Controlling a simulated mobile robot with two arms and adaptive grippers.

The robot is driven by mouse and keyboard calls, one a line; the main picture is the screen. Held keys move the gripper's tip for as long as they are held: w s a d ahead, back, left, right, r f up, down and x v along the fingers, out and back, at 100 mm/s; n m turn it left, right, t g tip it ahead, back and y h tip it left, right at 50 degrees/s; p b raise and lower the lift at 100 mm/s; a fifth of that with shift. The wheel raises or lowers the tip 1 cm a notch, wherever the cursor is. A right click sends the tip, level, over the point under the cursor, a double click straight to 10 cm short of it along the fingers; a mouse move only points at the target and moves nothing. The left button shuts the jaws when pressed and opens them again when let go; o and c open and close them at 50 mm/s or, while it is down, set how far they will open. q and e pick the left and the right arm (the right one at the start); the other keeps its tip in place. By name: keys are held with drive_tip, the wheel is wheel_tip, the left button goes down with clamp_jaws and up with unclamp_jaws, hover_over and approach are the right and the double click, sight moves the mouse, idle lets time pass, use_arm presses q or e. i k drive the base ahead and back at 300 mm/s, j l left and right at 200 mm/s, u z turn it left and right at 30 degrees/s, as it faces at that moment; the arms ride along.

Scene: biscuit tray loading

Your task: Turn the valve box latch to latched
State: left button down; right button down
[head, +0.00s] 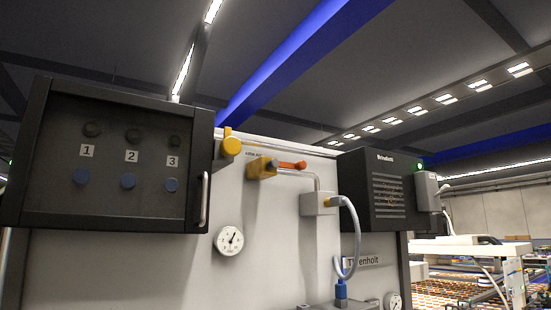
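The valve box (30,205) is a black box with a dark see-through front door at the left. The door looks closed. Behind it are black knobs above and blue knobs (128,181) below, with labels 1, 2 and 3. A silver bar handle (204,200) is on the door's right edge. A yellow round knob with an upright tab (229,147) is just right of the box's upper right corner; it looks like the latch, its tab pointing up. I cannot tell whether it overlaps the door. Neither gripper is in view.
Right of the latch, a yellow valve body (261,168) with an orange lever (292,165) joins a pipe. A round gauge (229,240) sits on the pale panel below. A grey hose (353,230) hangs beside a black vented box (381,190). Conveyors with biscuits lie far right.

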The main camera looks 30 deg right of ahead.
sight(231, 146)
drive_tip(key=z, duration=0.75)
